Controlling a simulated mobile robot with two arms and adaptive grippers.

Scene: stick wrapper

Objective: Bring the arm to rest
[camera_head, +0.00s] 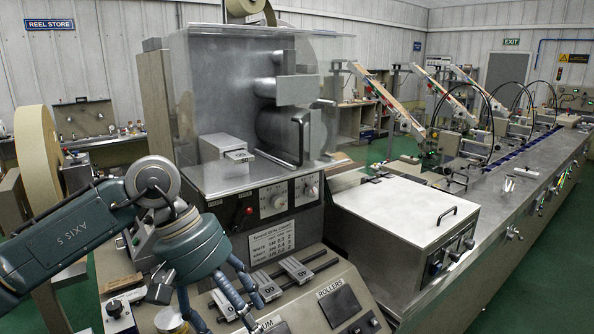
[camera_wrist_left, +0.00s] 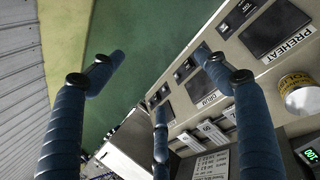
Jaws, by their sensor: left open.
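My left arm (camera_head: 60,245), blue-grey and marked AXIS 5, comes in from the left in the head view. Its gripper (camera_head: 225,312) hangs with the fingers pointing down, in front of the machine's sloped control panel (camera_head: 285,322). In the left wrist view the blue fingers of the gripper (camera_wrist_left: 160,56) are spread wide, with nothing between them. Behind them show green floor and the panel, with its PREHEAT label (camera_wrist_left: 298,48) at the right. My right gripper is not in either view.
Sliders (camera_head: 297,270) and a ROLLERS switch plate (camera_head: 339,304) lie close to the gripper. A tin (camera_wrist_left: 298,92) stands by the panel. The clear guard (camera_head: 225,85) rises behind. A big paper reel (camera_head: 38,155) stands at the left. Green floor (camera_head: 515,290) is free at the right.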

